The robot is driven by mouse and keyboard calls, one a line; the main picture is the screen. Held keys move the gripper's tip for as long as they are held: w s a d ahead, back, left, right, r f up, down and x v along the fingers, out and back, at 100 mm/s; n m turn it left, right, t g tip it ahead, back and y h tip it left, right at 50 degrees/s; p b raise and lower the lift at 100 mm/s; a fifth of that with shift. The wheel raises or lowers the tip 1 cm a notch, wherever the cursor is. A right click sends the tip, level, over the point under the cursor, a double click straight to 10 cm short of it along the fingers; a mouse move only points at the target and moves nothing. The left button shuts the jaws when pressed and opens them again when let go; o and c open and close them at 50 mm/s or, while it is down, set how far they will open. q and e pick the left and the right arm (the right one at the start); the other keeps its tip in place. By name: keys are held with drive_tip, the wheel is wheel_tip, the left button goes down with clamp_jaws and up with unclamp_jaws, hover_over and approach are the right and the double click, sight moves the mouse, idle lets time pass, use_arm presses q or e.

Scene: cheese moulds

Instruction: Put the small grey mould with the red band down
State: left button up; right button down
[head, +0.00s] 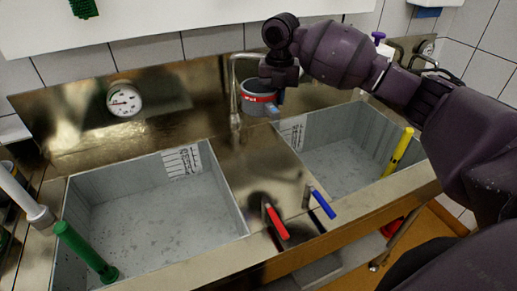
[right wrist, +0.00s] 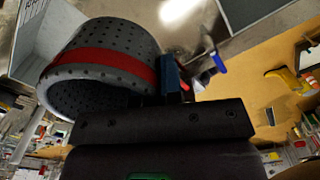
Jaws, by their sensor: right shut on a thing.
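The small grey mould with the red band (head: 258,99) hangs in the air in the head view, in front of the tap and above the metal strip between two sinks. My right gripper (head: 275,104) is shut on its wall. In the right wrist view the mould (right wrist: 110,62) is a perforated grey cup, tilted in the picture, with its open rim toward the lower left. A blue fingertip of my right gripper (right wrist: 170,78) presses on its side; the other finger is hidden. My left gripper is not in view.
A left sink (head: 150,225) and a right sink (head: 335,165) are sunk in the metal counter. Red (head: 275,220) and blue (head: 322,203) handled valves stand at the front between them. A green handle (head: 85,250) and a yellow handle (head: 398,152) lean in the sinks. A dial gauge (head: 124,101) is behind.

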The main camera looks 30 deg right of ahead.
wheel_tip(320, 180, down, 19)
drive_tip(key=shift+s+f, duration=0.1)
drive_tip(key=shift+f, duration=0.05)
idle(0.5)
drive_tip(key=shift+b, duration=0.3)
drive_tip(key=c, duration=1.7)
unclamp_jaws()
drive_tip(key=shift+f, duration=0.1)
drive_tip(key=o, duration=0.4)
wheel_tip(320, 180, up, 12)
drive_tip(key=shift+r, duration=0.15)
drive_tip(key=shift+s, duration=0.1)
